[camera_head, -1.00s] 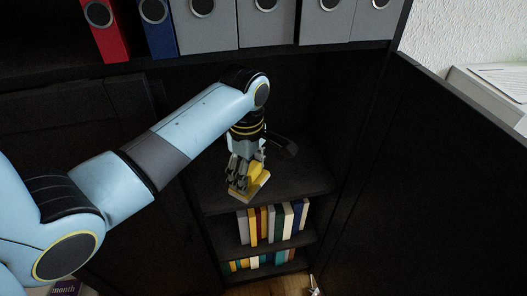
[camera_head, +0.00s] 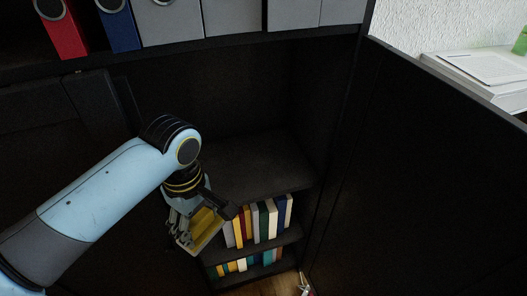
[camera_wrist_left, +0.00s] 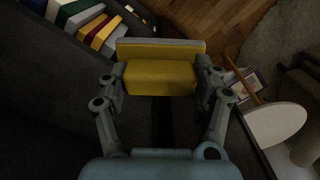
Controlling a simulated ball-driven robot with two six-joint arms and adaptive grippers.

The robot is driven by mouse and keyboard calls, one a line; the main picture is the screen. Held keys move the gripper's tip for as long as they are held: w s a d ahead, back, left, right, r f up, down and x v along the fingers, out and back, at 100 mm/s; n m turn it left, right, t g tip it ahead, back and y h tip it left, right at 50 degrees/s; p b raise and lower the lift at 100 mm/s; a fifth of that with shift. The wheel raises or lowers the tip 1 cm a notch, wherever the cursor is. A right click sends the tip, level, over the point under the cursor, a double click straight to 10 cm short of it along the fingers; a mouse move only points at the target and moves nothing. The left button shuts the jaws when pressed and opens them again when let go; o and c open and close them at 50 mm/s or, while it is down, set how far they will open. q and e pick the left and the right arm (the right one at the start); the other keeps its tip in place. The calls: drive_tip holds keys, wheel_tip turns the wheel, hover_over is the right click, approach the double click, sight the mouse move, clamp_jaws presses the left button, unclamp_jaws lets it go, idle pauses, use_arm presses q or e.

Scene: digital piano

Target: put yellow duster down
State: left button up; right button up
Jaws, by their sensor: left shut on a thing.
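The yellow duster (camera_head: 207,226) has a yellow block body and a pale grey flat pad. My left gripper (camera_head: 196,222) is shut on it and holds it in front of the dark cabinet, left of the books. In the left wrist view the duster (camera_wrist_left: 160,77) sits between both fingers of the left gripper (camera_wrist_left: 161,84), its pale pad on the far side. No support shows under the duster. My right gripper is not in view.
The cabinet's upper shelf (camera_head: 262,165) is bare. Books (camera_head: 262,221) stand on the shelf below, and more lower down. Binders (camera_head: 170,22) line the top. An open dark door (camera_head: 420,170) bounds the right. Wooden floor (camera_wrist_left: 215,25) shows in the wrist view.

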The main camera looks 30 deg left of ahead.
use_arm(q)
drive_tip(key=m, duration=0.3)
drive_tip(key=shift+f+m, duration=0.15)
drive_tip(key=shift+m, duration=0.15)
drive_tip(key=m, duration=0.1)
drive_tip(key=w+m+p, duration=0.1)
drive_tip(key=m, duration=0.1)
drive_tip(key=shift+a, duration=0.1)
drive_tip(key=shift+w+r+m, duration=0.2)
drive_tip(key=shift+w+m, duration=0.1)
drive_tip(key=shift+m, duration=0.1)
drive_tip(key=w+b, duration=0.1)
drive_tip(key=w, duration=0.5)
drive_tip(key=w+a+b, duration=0.1)
drive_tip(key=w, duration=0.5)
drive_tip(key=w+b, duration=0.1)
drive_tip(key=w, duration=0.5)
drive_tip(key=shift+w+a+r, duration=0.1)
drive_tip(key=shift+w+a, duration=0.05)
drive_tip(key=shift+w, duration=0.15)
wheel_tip(320, 180, down, 4)
drive_tip(key=shift+r+b, duration=0.2)
drive_tip(key=shift+b, duration=0.25)
drive_tip(key=shift+r, duration=0.1)
drive_tip(key=o, duration=1.2)
